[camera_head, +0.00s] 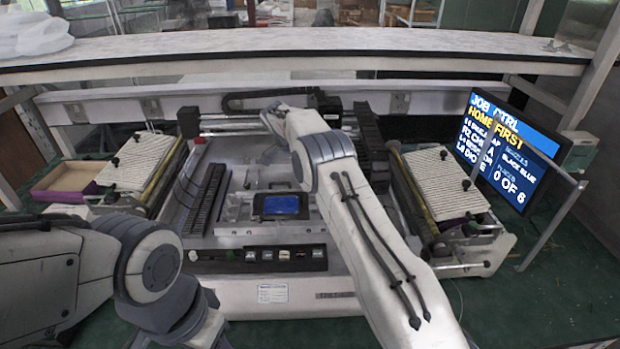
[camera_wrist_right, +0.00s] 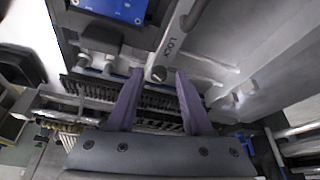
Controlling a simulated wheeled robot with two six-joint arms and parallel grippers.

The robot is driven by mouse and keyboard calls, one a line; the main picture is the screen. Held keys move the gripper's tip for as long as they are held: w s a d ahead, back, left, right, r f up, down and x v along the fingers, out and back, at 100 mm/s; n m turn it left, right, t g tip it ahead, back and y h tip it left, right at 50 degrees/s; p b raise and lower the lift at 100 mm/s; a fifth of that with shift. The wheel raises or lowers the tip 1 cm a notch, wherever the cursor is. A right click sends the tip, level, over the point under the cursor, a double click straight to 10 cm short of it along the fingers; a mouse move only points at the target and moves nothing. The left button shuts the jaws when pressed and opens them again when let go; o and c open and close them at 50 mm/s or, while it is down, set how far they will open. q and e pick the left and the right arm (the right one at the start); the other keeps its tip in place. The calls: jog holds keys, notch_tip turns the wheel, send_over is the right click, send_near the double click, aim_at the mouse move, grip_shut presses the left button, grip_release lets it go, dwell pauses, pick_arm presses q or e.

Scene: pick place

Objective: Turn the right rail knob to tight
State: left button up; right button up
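In the right wrist view a small dark round knob (camera_wrist_right: 158,73) sits on a grey metal part, just below a grey bar marked LOCK (camera_wrist_right: 172,46). My right gripper (camera_wrist_right: 159,71) has its two purple fingers apart, one on each side of the knob, with a visible gap to it. I cannot tell how deep the fingertips reach or how tight the knob is. In the head view my right arm reaches over the middle of the machine (camera_head: 350,285) and hides its gripper and the knob. My left gripper is out of view; only arm links show at lower left.
Ribbed panels stand left (camera_head: 143,160) and right (camera_head: 446,184). A lit monitor (camera_head: 506,150) is at right. A shelf (camera_head: 300,42) spans the back.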

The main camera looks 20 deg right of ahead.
jog(key=shift+r, duration=0.1)
jog(key=shift+a+r, duration=0.1)
jog(key=shift+r, duration=0.15)
jog(key=v, duration=0.4)
jog(key=shift+a+r+b, duration=0.2)
jog(key=shift+r+b, duration=0.1)
jog(key=shift+b, duration=0.1)
jog(key=p+v, duration=0.2)
jog(key=v, duration=0.3)
